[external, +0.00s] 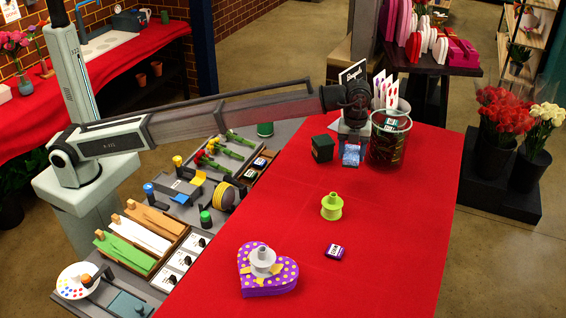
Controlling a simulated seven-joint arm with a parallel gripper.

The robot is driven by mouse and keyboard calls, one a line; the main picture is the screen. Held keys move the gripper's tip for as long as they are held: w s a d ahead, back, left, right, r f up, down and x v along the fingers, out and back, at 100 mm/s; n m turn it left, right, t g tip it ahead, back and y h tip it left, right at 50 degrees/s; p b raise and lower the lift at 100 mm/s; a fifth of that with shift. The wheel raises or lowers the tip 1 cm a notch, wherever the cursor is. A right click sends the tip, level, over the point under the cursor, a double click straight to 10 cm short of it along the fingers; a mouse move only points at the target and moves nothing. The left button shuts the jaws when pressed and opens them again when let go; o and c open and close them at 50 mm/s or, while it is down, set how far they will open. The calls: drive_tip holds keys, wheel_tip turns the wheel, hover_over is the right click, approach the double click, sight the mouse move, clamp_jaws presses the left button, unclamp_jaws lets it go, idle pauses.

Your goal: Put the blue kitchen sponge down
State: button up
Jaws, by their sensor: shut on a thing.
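My gripper (352,138) is at the far end of the red table, pointing down. It is shut on the blue kitchen sponge (351,155), which shows just below the fingers. The sponge is at or just above the red cloth; I cannot tell whether it touches. The fingers and the sponge's upper part are partly hidden.
A dark green box (322,148) stands just left of the sponge, and a clear bucket (390,148) with dark contents close on its right. The right side of the red table (405,235) is clear.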

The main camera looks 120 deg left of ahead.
drive_tip(key=w+d+r+m, duration=0.1)
drive_tip(key=w+d+r, duration=0.1)
drive_tip(key=d, duration=0.6)
drive_tip(key=m, duration=0.2)
hover_over(283, 219)
drive_tip(key=f, duration=0.2)
drive_tip(key=shift+f, duration=4.3)
drive_tip(key=shift+f, duration=0.1)
drive_tip(key=o, duration=1)
